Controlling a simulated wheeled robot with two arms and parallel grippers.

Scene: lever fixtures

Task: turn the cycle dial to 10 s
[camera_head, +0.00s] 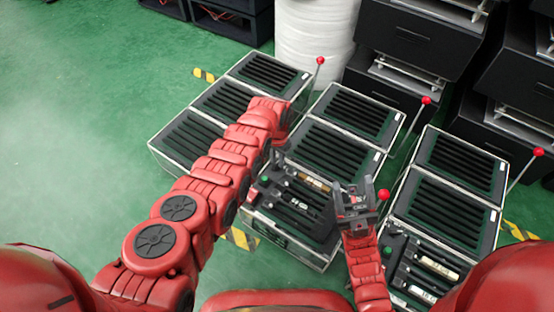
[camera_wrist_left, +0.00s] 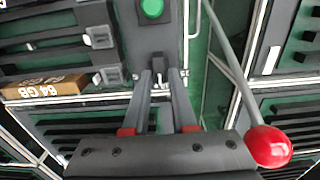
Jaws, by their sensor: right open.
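In the left wrist view a small dark upright knob (camera_wrist_left: 158,64), which looks like the cycle dial, stands on a grey panel below a round green button (camera_wrist_left: 152,9). My left gripper (camera_wrist_left: 160,74) has its two grey fingers apart, one on each side of the knob. I cannot tell whether they touch it. Any dial markings are too small to read. In the head view my left gripper (camera_head: 277,147) is mostly hidden by its own wrist, over the middle row of cases. My right gripper (camera_head: 354,187) is open and empty, above the front of that row.
A lever with a red ball (camera_wrist_left: 268,147) stands close right of my left gripper. More red-ball levers (camera_head: 427,100) rise beside the cases. Labelled modules (camera_wrist_left: 45,88) lie to the left. Black racks (camera_head: 415,40) stand at the back; green floor (camera_head: 80,120) is clear at left.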

